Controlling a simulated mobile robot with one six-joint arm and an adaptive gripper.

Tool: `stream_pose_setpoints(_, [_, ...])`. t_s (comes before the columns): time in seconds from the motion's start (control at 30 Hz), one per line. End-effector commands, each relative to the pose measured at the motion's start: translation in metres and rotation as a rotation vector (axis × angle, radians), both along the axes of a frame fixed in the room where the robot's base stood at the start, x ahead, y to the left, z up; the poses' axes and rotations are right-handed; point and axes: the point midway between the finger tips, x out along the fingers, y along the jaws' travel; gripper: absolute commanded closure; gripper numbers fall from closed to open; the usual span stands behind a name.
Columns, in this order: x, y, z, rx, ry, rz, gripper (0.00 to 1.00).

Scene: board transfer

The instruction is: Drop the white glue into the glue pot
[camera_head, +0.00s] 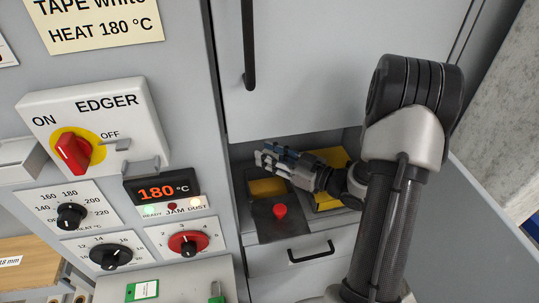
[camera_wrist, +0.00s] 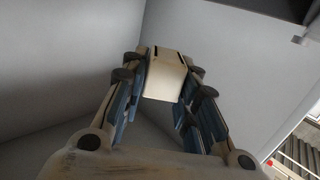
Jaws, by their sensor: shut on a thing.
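My gripper (camera_head: 270,158) is in the open bay of the grey machine, below the upper door. In the wrist view my gripper (camera_wrist: 162,85) has its blue-padded fingers shut on a cream-white block (camera_wrist: 165,72), which looks like the white glue. In the head view I cannot clearly make out the block at the fingertips. Below and beside the gripper are a dark plate with a red knob (camera_head: 280,211) and a yellow surface (camera_head: 267,187). Another yellow surface (camera_head: 329,204) lies partly behind my wrist. I cannot tell which of these is the glue pot.
A grey door with a black handle (camera_head: 249,50) is above the bay, and a drawer with a black handle (camera_head: 311,252) is below. The control panel with the red EDGER switch (camera_head: 73,152) and the 180 °C display (camera_head: 160,191) stands at left.

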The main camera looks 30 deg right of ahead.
Motion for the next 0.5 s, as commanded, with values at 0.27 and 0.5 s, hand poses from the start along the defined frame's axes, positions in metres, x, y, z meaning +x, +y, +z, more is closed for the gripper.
stream_pose_setpoints(0.27, [0.0001,-0.0001,0.0007,0.000,0.000,0.000,0.59])
stream_pose_setpoints(0.5, [0.0001,-0.0001,0.0006,0.000,0.000,0.000,0.49])
